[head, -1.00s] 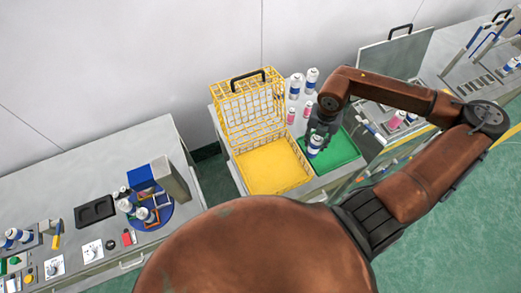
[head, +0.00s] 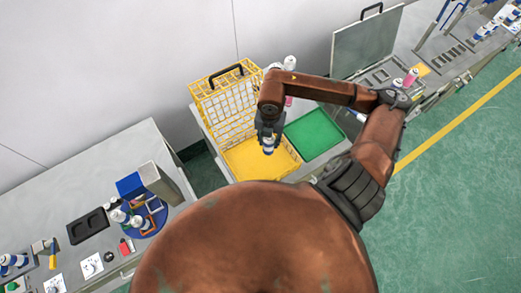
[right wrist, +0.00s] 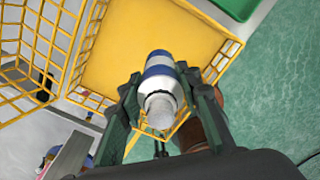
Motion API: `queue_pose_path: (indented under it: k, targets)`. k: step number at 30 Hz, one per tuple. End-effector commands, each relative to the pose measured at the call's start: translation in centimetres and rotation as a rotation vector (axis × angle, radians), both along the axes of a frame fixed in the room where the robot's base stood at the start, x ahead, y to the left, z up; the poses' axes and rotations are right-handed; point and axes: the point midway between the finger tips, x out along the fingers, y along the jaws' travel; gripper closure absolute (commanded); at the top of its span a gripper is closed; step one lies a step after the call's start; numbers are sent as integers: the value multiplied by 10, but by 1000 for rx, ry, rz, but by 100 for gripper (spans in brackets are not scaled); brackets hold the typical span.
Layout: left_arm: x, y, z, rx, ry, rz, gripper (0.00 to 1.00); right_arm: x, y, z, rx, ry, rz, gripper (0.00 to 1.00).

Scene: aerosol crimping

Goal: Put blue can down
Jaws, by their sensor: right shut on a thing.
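The blue can is a white can with a blue band (head: 268,146). My right gripper (head: 268,130) is shut on it in the head view, over the right part of the yellow crate (head: 245,160). In the right wrist view the can (right wrist: 159,85) sits between the two fingers of the gripper (right wrist: 160,100), with the yellow crate floor (right wrist: 140,35) behind it. I cannot tell how far the can is above the floor. My left gripper does not show.
A green tray (head: 315,132) lies empty right of the crate. The crate's yellow wire lid (head: 225,95) stands open behind it. Pink and white cans stand behind my right arm. A round blue tray (head: 146,218) with cans is on the left bench.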

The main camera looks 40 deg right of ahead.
Motion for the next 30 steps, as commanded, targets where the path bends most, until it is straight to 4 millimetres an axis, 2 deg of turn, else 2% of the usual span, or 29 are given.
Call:
queue_pose_path:
  k: [1,4,15,20,30]
  targets:
    - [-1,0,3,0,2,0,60,3,10,-8,6,0,3,96]
    - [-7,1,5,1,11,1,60,7,21,-22,5,0,3,96]
    - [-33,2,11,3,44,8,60,12,34,-51,3,3,-1,96]
    - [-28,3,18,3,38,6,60,12,33,-71,1,1,-1,96]
    - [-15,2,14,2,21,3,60,13,33,-77,1,-1,1,96]
